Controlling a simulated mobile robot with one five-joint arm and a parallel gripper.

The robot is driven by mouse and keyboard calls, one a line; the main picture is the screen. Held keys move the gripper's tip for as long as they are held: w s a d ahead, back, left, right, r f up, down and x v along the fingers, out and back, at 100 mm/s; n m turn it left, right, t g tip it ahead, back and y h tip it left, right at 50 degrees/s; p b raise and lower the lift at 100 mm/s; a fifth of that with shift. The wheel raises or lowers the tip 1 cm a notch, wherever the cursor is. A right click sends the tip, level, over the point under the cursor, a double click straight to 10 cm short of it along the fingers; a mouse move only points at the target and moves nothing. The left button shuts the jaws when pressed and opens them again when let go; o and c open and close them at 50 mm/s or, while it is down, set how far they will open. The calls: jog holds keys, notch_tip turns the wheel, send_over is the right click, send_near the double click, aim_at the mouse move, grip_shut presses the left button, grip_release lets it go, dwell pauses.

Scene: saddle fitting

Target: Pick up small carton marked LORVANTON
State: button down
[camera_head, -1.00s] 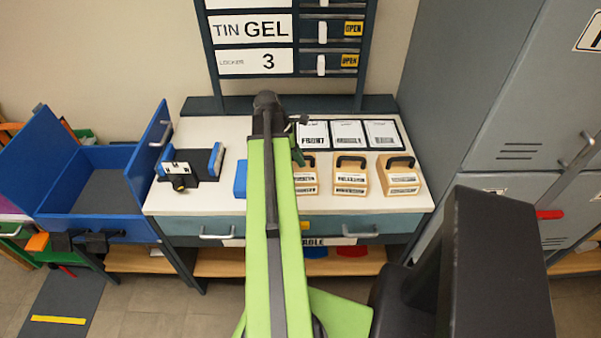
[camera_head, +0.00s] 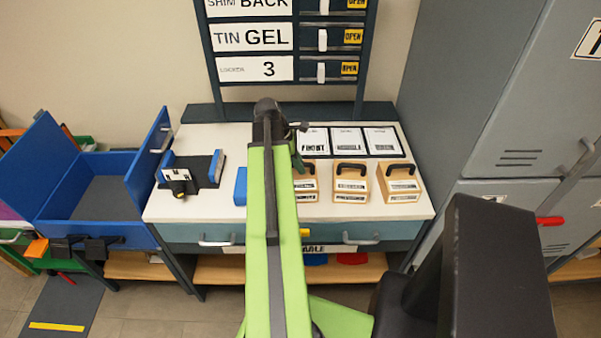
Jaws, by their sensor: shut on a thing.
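My green arm reaches over the white worktop, its black wrist (camera_head: 268,108) at the far end. My gripper (camera_head: 298,157) shows only as a dark sliver beside the arm. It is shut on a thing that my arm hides. Tan boxes with black handles and white labels stand in a row: a left one (camera_head: 311,184) partly behind my arm, a middle one (camera_head: 350,183) and a right one (camera_head: 400,184). Their labels are too small to read surely, so I cannot tell whether any is marked LORVANTON.
A black fixture with blue sides (camera_head: 190,175) and a blue block (camera_head: 240,187) are on the worktop (camera_head: 225,140). White cards (camera_head: 346,139) lie behind the boxes. An open blue bin (camera_head: 100,200) stands left, grey lockers (camera_head: 510,130) right. A sign rack (camera_head: 253,38) rises behind.

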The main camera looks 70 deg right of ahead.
notch_tip(320, 180, up, 10)
jog(key=p, duration=1)
jog(key=shift+r, duration=0.2)
